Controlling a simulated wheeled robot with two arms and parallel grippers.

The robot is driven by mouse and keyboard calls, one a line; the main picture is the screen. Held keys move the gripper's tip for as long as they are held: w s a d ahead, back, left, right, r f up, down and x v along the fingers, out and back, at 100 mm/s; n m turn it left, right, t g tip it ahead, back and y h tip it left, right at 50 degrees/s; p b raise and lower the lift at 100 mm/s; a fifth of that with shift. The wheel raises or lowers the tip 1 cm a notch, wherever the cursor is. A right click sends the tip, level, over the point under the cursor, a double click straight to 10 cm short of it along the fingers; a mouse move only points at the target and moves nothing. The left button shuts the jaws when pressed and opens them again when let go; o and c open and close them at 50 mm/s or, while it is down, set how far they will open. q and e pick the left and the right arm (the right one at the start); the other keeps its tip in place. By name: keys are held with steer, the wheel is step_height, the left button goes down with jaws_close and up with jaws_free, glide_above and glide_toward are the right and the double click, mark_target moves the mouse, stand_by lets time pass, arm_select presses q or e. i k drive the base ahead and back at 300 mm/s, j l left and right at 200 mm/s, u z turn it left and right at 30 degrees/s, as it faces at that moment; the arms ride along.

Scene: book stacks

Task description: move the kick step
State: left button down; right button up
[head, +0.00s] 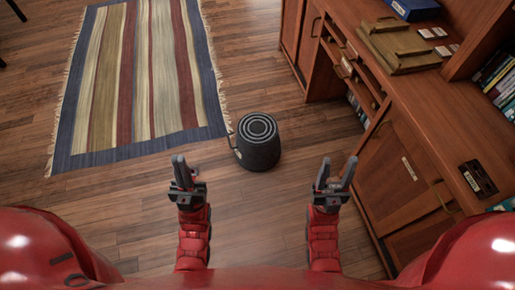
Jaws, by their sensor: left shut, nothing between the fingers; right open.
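The kick step (258,151) is a dark round stool with pale rings on its top. It stands upright on the wooden floor, ahead of and between my two grippers. My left gripper (181,165) is to the left of the kick step and nearer to me, shut with nothing in it. My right gripper (337,168) is to the right of the kick step, open and empty. Neither gripper appears to touch the kick step.
A striped rug (140,75) lies on the floor at the upper left, its near right corner close to the kick step. A wooden cabinet (435,120) with drawers and books fills the right side. A wooden board (398,48) lies on its top.

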mark_target(256, 148)
steer(key=i+j, duration=0.15)
steer(key=j, duration=0.2)
steer(key=i+j, duration=0.15)
steer(key=j, duration=0.2)
steer(key=i+j, duration=0.15)
steer(key=j, duration=0.2)
steer(key=i+j+z, duration=0.1)
steer(key=j, duration=0.25)
steer(key=i+j, duration=0.15)
steer(key=j, duration=0.2)
steer(key=i+j, duration=0.15)
steer(key=j, duration=0.2)
